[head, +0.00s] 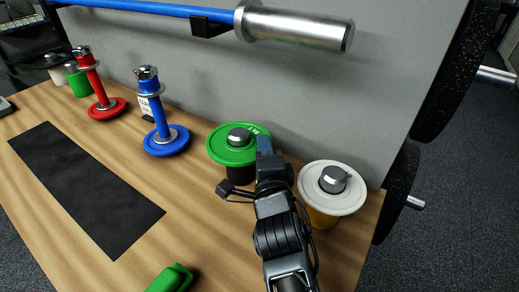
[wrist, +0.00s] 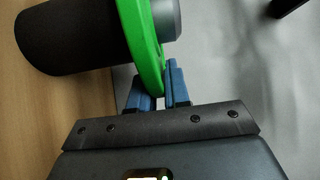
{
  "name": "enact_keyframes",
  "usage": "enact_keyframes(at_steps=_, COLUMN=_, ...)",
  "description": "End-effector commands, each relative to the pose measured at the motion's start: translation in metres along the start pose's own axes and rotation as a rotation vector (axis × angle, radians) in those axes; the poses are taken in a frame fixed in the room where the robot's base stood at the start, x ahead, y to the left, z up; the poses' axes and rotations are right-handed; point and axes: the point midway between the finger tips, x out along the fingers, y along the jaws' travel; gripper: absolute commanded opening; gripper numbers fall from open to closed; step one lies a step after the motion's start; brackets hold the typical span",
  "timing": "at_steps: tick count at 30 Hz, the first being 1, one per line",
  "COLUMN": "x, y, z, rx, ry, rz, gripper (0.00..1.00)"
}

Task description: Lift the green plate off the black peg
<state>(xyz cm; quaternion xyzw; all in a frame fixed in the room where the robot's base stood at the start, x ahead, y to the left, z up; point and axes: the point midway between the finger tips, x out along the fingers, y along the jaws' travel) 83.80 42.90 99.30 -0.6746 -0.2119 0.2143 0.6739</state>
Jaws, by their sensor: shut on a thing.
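The green plate (head: 219,152) lies flat on top of a black cylinder, with the grey metal tip of a peg (head: 238,137) standing up through its middle. In the wrist view the green plate (wrist: 146,40) shows edge-on between the black cylinder (wrist: 65,35) and the grey peg tip (wrist: 163,20). My gripper (head: 264,150) is at the plate's right edge. Its blue fingers (wrist: 162,84) are shut on the plate's rim, one on each side. I cannot see a gap between the plate and the cylinder.
A white plate (head: 311,197) on a yellow cylinder stands close to the right of my arm. Blue (head: 160,125) and red (head: 93,80) pegs with plates stand to the left. A grey panel (head: 290,85) rises behind. A black mat (head: 85,190) and a green object (head: 170,279) lie on the wooden table.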

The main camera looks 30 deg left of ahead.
Motion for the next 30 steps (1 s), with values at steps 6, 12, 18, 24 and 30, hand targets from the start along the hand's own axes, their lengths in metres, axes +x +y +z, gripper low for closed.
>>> enact_keyframes(at_steps=6, x=0.001, y=-0.030, z=0.000, rx=0.002, ry=-0.001, rz=-0.014, gripper=0.00)
enact_keyframes(at_steps=12, x=-0.015, y=-0.047, z=-0.012, rx=0.004, ry=0.001, rz=-0.011, gripper=0.00)
enact_keyframes(at_steps=18, x=-0.043, y=-0.067, z=-0.029, rx=0.003, ry=0.000, rz=-0.013, gripper=0.00)
enact_keyframes(at_steps=24, x=-0.071, y=-0.086, z=-0.049, rx=0.002, ry=0.002, rz=-0.013, gripper=0.00)
enact_keyframes(at_steps=30, x=-0.089, y=-0.099, z=-0.061, rx=0.001, ry=0.000, rz=-0.012, gripper=0.00)
